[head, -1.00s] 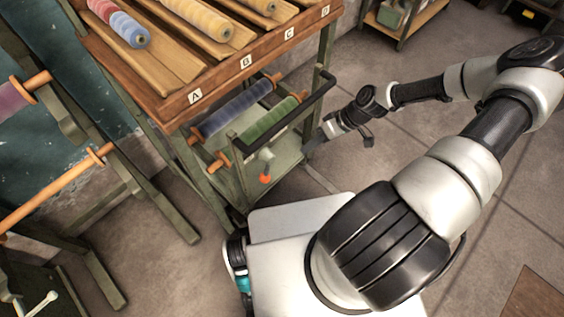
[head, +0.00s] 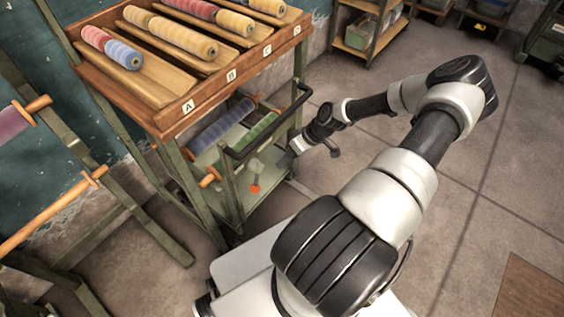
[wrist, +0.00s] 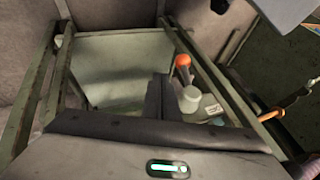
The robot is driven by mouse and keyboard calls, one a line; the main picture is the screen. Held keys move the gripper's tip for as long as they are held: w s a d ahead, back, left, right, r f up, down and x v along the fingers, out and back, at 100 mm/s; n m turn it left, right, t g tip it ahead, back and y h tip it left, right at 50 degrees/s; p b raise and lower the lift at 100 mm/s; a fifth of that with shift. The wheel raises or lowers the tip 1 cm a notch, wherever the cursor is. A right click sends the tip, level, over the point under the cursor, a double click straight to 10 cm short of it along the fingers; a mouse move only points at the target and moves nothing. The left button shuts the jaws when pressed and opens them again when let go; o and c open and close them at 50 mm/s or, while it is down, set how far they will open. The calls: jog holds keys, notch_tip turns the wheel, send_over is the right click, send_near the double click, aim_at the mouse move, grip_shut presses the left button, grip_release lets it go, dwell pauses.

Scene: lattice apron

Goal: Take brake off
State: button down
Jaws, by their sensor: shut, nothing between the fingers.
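The brake lever, a pale grey stub with an orange tip (head: 255,188), sits low inside the frame of the wooden-topped spool cart (head: 170,118). In the wrist view its orange knob (wrist: 183,60) stands on a dark stalk beside a pale rounded cap (wrist: 190,100).
Green cart rails (wrist: 215,80) flank the lever on both sides in the wrist view. Blue (head: 222,124) and green spools lie on the cart's lower level. A loom-like stand (head: 110,190) is at the left.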

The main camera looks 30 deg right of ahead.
aim_at(256, 178)
jog(key=w+a+f+b, duration=0.1)
jog(key=a+f, duration=0.5)
jog(key=shift+a, duration=0.3)
jog(key=shift+f, duration=0.1)
jog(key=shift+s+a+f+b, duration=0.1)
jog(key=shift+s+a+b, duration=0.1)
jog(key=shift+a, duration=0.2)
jog(key=shift+s+a+b, duration=0.1)
jog(key=shift+a+b, duration=0.1)
jog(key=shift+a, duration=0.35)
